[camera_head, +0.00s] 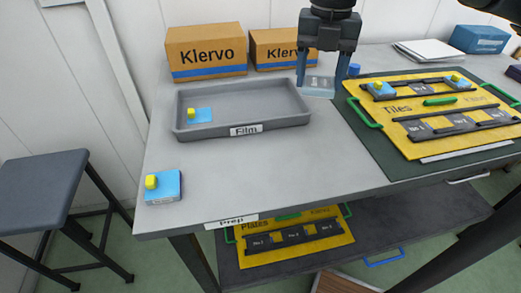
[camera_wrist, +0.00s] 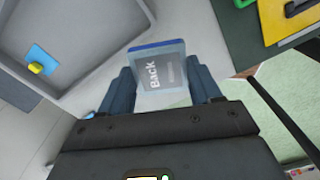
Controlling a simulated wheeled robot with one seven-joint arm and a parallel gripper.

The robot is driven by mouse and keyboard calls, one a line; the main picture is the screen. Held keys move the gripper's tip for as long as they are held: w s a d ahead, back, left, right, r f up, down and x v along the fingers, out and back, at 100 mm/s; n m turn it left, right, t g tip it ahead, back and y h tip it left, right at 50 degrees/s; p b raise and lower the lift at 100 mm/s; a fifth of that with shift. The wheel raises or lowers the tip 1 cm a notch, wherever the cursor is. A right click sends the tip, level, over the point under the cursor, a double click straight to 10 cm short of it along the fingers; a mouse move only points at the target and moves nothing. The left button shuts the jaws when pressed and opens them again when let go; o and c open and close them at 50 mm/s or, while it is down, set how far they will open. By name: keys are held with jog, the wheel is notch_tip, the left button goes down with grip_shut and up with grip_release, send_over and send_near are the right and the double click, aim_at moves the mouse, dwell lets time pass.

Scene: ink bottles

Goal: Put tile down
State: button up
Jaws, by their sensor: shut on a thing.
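My gripper (camera_head: 325,78) is shut on a see-through bluish tile (camera_head: 317,88). It holds the tile near the right end of the grey Film tray, beside the yellow Tiles board. In the wrist view the tile (camera_wrist: 163,65) sits between my two dark fingers (camera_wrist: 164,88). It has a blue far edge and the word "Back" on a grey face. I cannot tell whether the tile touches the table. A blue tile with a yellow knob (camera_head: 163,187) lies at the table's front left corner, by the Prep label. Two similar pieces (camera_head: 380,90) (camera_head: 456,82) sit on the Tiles board.
The grey Film tray (camera_head: 282,125) holds a blue piece with a yellow knob (camera_head: 200,114). The yellow Tiles board (camera_head: 425,146) has green handles and lies on a dark mat (camera_head: 368,150). Two Klervo boxes (camera_head: 206,50) (camera_head: 270,47) stand behind. The table front (camera_head: 270,185) is clear.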

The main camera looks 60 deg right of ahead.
send_over(266, 153)
notch_tip(266, 153, down, 7)
jog(key=shift+f+b, duration=0.1)
jog(key=shift+b, duration=0.2)
jog(key=shift+f+b, duration=0.3)
jog(key=shift+f, duration=1.6)
jog(key=shift+f, duration=0.1)
jog(key=o, duration=1.1)
notch_tip(266, 153, up, 12)
jog(key=shift+r+p, duration=0.15)
jog(key=shift+p, duration=0.9)
jog(key=shift+s, duration=0.1)
